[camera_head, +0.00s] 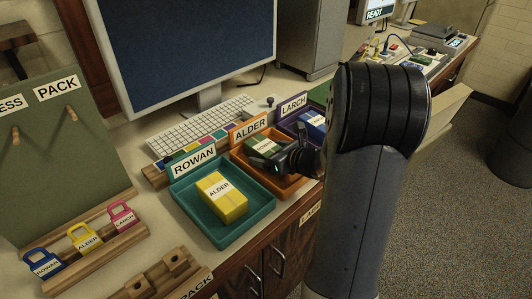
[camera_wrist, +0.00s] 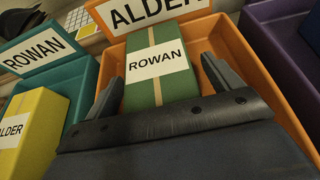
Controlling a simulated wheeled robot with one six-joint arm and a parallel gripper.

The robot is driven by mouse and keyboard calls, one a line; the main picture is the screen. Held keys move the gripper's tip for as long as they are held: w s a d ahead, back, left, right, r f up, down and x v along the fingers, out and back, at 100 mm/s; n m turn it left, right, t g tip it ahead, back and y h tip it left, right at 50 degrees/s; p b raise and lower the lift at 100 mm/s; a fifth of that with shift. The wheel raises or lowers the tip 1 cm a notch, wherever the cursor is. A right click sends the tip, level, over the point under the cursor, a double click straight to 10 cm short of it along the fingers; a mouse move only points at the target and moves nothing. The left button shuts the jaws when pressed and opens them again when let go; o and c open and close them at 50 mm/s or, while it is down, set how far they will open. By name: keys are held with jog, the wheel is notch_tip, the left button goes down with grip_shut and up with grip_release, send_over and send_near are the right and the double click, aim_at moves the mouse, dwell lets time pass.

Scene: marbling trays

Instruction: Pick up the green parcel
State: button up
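The green parcel (camera_wrist: 161,64), with a tan stripe and a ROWAN label, lies in the orange ALDER tray (camera_wrist: 232,42). In the head view the parcel (camera_head: 262,146) shows only in part behind my gripper (camera_head: 278,161). In the wrist view my gripper (camera_wrist: 162,84) is open, with one finger at each side of the parcel's near part. A gap shows at the right finger; whether the left finger touches cannot be told.
A yellow parcel (camera_head: 230,208) labelled ALDER lies in the teal ROWAN tray (camera_head: 181,189) to the left. A blue parcel (camera_head: 313,122) is in the purple LARCH tray (camera_head: 284,128) to the right. A keyboard (camera_head: 199,126) and a monitor (camera_head: 170,59) stand behind.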

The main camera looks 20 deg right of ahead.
jog(key=c, duration=1.2)
jog(key=shift+c, duration=0.2)
